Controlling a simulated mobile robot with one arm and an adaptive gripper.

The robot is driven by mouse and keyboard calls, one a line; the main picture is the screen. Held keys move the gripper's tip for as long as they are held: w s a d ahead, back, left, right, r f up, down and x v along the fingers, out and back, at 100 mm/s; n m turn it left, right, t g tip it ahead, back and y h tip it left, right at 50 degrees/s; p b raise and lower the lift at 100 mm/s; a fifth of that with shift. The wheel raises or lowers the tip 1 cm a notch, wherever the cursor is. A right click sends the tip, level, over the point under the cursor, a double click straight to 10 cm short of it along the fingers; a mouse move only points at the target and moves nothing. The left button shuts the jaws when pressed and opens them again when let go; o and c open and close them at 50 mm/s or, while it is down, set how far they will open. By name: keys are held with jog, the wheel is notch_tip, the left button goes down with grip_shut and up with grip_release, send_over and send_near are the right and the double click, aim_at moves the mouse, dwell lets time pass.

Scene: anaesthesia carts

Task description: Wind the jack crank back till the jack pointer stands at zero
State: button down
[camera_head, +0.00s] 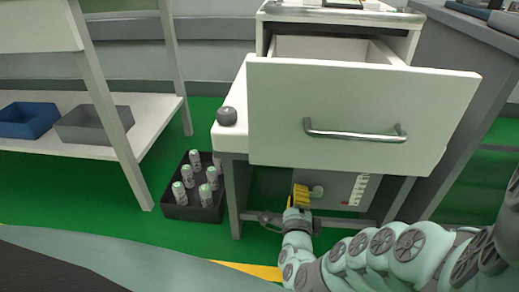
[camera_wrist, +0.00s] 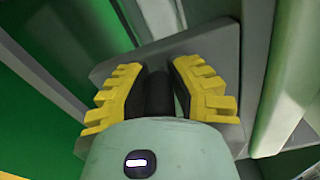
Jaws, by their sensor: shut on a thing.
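My gripper (camera_head: 301,195) reaches in under the open drawer, at the grey jack panel (camera_head: 335,186) low on the cart. In the wrist view its yellow fingers (camera_wrist: 160,95) are shut on a dark round grip, the jack crank's handle (camera_wrist: 158,92). A grey plate (camera_wrist: 222,55) lies behind the fingers. In the head view the crank is mostly hidden by my gripper; a small pale round part (camera_head: 317,190) shows just right of it. A pale scale (camera_head: 357,190) with reddish marks stands upright on the panel's right. The pointer is too small to make out.
The white drawer (camera_head: 350,105) stands open above my gripper. A black crate (camera_head: 190,211) with several pale cans sits on the floor to the left. A dark round knob (camera_head: 227,116) lies on the white side shelf. A grey bar runs low across the cart.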

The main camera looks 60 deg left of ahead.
jog(key=c, duration=0.8)
grip_release()
jog(key=v, duration=0.7)
jog(key=shift+d, duration=0.2)
jog(key=shift+s, duration=0.1)
dwell(0.5)
